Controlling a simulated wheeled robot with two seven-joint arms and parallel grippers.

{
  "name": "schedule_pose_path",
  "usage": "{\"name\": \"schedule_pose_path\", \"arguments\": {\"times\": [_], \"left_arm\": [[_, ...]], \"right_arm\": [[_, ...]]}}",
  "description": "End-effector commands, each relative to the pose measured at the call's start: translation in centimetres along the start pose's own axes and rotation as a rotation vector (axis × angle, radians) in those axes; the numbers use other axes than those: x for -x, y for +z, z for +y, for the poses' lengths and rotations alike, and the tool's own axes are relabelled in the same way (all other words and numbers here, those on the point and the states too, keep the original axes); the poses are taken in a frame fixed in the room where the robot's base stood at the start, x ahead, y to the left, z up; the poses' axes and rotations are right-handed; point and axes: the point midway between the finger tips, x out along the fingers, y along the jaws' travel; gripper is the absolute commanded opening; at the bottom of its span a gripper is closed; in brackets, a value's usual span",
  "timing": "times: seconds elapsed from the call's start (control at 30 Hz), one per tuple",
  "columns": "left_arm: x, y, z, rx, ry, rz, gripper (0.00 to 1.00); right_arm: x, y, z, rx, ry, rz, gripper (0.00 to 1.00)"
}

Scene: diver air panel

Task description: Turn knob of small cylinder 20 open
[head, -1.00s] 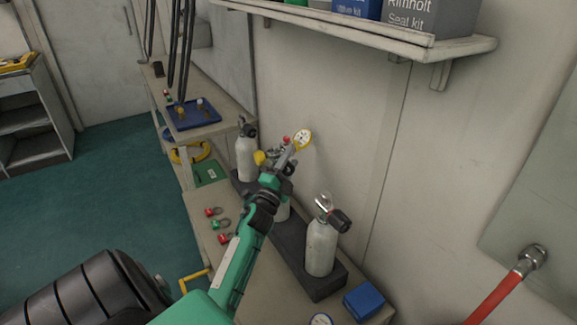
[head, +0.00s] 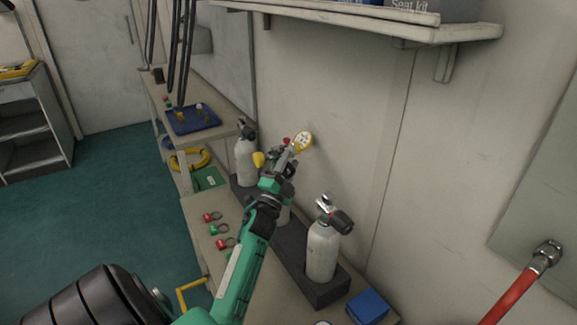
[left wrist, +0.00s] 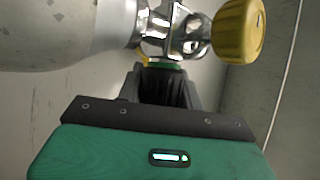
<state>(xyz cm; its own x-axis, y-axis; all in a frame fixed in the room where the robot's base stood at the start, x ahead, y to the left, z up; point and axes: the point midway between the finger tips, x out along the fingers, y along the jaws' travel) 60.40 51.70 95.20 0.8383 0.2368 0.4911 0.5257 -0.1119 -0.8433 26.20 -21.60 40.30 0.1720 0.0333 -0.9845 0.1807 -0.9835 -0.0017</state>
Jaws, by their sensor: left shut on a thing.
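Three small white cylinders stand in a row in a dark rack (head: 322,290) on the bench. The near one (head: 322,250) and the far one (head: 245,162) have black knobs. The middle cylinder (head: 284,215) is mostly hidden behind my left arm. Its metal valve carries a yellow knob (head: 258,159) and a yellow-rimmed gauge (head: 303,141). My left gripper (head: 277,172) is shut at this valve. The left wrist view shows the white cylinder body (left wrist: 65,30), metal valve (left wrist: 170,28) and yellow knob (left wrist: 240,30) beyond the fingers (left wrist: 160,82). The exact part gripped is hidden. No number is readable.
Several red and green ringed pieces (head: 218,230) lie on the bench left of my arm. A blue box (head: 367,305) sits near the rack's front end. A wall shelf (head: 370,22) overhangs the bench. A red hose (head: 515,298) is at right, a blue tray (head: 193,119) farther back.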

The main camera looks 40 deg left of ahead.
Motion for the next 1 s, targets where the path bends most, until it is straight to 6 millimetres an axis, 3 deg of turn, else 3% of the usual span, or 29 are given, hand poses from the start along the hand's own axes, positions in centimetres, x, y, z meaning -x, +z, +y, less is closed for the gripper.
{"name": "schedule_pose_path", "arguments": {"times": [0.07, 0.1, 0.2, 0.47, 0.63, 1.0], "left_arm": [[0.0, 0.0, 0.0, -0.002, 0.001, 0.0, 0.14], [0.0, 0.0, 0.0, -0.002, 0.001, 0.0, 0.38], [0.0, 0.0, 0.0, -0.001, 0.001, 0.0, 0.58], [0.0, 0.0, 0.0, -0.001, 0.001, 0.0, 0.58], [1.2, 0.0, 0.2, 0.0, 0.003, -0.001, 0.58], [9.1, 0.1, 0.3, -0.001, 0.004, -0.003, 0.58]], "right_arm": [[0.0, 0.0, 0.0, 0.0, 0.0, 0.0, 0.36], [0.0, 0.0, 0.0, 0.0, 0.0, 0.0, 0.36], [0.0, 0.0, 0.0, 0.0, 0.0, 0.0, 0.36], [0.0, 0.1, 0.0, 0.0, 0.0, -0.001, 0.36], [-0.2, 0.1, 0.0, 0.0, 0.0, -0.005, 0.36], [3.9, -2.4, -0.4, -0.007, -0.007, 0.01, 0.36]]}}
